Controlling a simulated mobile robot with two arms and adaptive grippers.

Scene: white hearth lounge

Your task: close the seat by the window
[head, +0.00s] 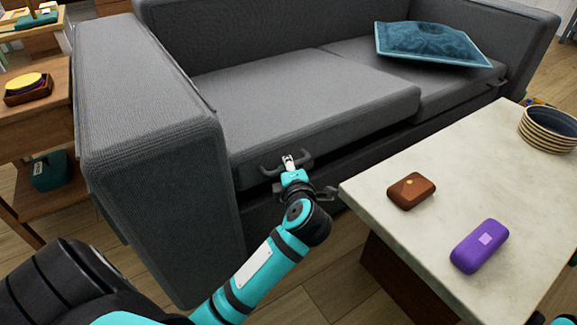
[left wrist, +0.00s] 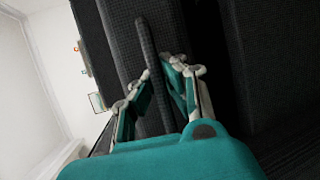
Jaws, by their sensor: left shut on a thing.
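The dark grey sofa has a left seat (head: 300,95) and a right seat (head: 440,92). The left seat sits raised above the sofa base (head: 265,215), with a dark gap along its front edge. No window is in view. A dark handle (head: 268,172) is on the left seat's front edge; it also shows as a long bar in the left wrist view (left wrist: 150,60). My left gripper (head: 289,160) is shut on this handle, its fingers on either side of the bar in the left wrist view (left wrist: 158,88). My right gripper is not in view.
A pale stone-topped table (head: 440,190) stands close to my left arm's right, holding a brown case (head: 411,190), a purple case (head: 478,246) and a striped bowl (head: 548,130). The sofa armrest (head: 150,130) is at left. A blue cushion (head: 430,42) lies on the right seat.

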